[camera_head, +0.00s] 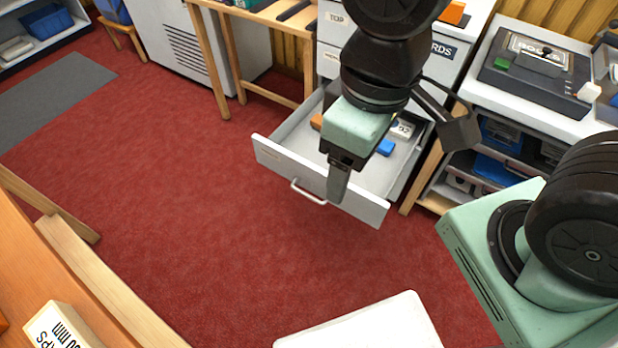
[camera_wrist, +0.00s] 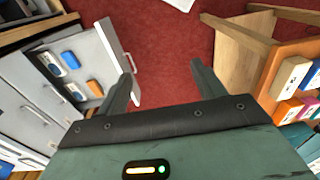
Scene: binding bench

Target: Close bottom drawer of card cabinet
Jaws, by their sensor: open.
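The card cabinet (camera_head: 330,62) is white, with a "TOP" label and a sign ending in "RDS". Its low drawer (camera_head: 278,160) is pulled far out over the red floor. The drawer has a grey-white front with a bar handle (camera_head: 308,193) and holds blue, orange and white items. The drawer front also shows at the left of the wrist view (camera_wrist: 113,45). My gripper (camera_head: 338,190) hangs above the drawer's front part, pointing down. In the wrist view its fingers (camera_wrist: 166,85) are apart with nothing between them. The left finger overlaps the drawer front; contact cannot be told.
A wooden table (camera_head: 230,55) stands left of the cabinet. A low shelf unit (camera_head: 475,165) with a device on top stands right of it. An orange-topped bench (camera_head: 60,285) is at lower left, a white surface (camera_head: 365,325) at bottom. The red carpet (camera_head: 190,190) before the drawer is clear.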

